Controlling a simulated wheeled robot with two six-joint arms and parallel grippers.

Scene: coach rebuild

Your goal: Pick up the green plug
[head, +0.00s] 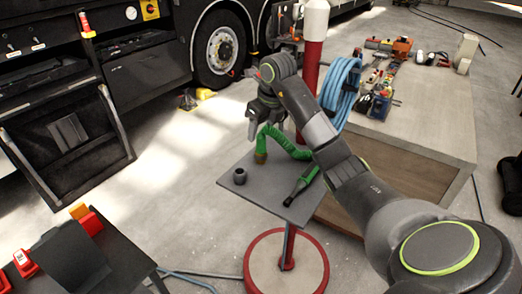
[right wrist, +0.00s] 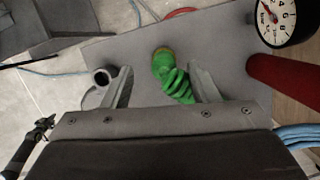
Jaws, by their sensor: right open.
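The green plug, a ribbed, coiled green piece with a brownish end (head: 261,157), is on a small grey table (head: 232,187). In the right wrist view the green plug (right wrist: 163,68) shows between my two fingers, with its round tan end toward the top. My right gripper (head: 263,130) is above the plug in the head view, pointing down. In the right wrist view my right gripper (right wrist: 160,74) is open, its fingers apart on either side of the green coil. I cannot tell whether they touch it. My left gripper is not in view.
A dark cup (head: 239,176) and a green and black tool (head: 303,185) share the small table. A red and white post (head: 313,65), a blue hose coil (head: 342,92) and a gauge (right wrist: 285,18) stand close by. A larger workbench (head: 430,130) is to the right.

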